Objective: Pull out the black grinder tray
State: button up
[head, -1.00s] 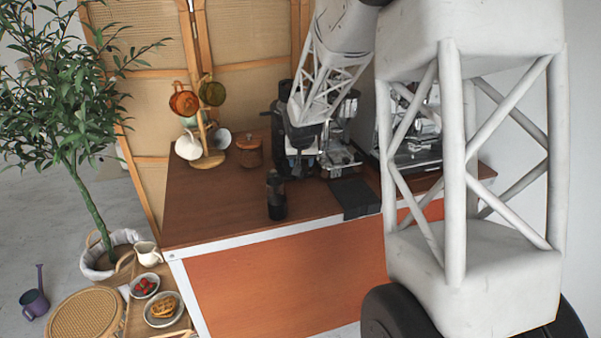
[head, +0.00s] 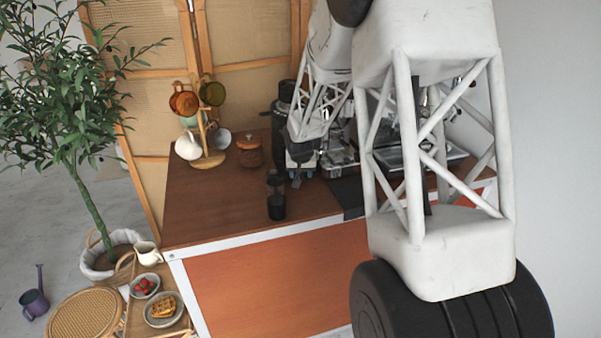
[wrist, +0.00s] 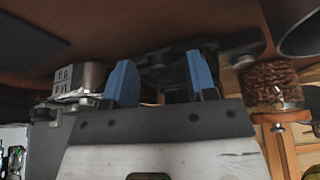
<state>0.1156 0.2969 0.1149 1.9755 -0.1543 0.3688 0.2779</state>
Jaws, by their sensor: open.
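The black grinder (head: 281,125) stands at the back of the wooden counter in the head view, partly hidden behind my arm. My gripper (head: 300,178) is low in front of it, close to the counter top. In the wrist view, which looks upside down, my gripper (wrist: 161,83) has its two blue fingertips apart. A dark, flat black part (wrist: 170,62), probably the grinder's base or tray, lies beyond and between the fingertips. I cannot tell whether they touch it. The tray is not clearly visible in the head view.
A dark glass container (head: 276,196) stands on the counter just in front of my gripper. A lidded glass jar (head: 249,152) and a mug tree (head: 207,150) stand to the left. The espresso machine (head: 340,155) is close on the right. The counter's front left is clear.

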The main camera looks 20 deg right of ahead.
grip_shut()
jog(key=shift+s, duration=0.1)
jog(key=shift+s+d, duration=0.15)
jog(key=shift+s, duration=3.5)
grip_release()
jog(key=shift+r, duration=0.1)
jog(key=v, duration=0.7)
jog(key=shift+r, duration=0.3)
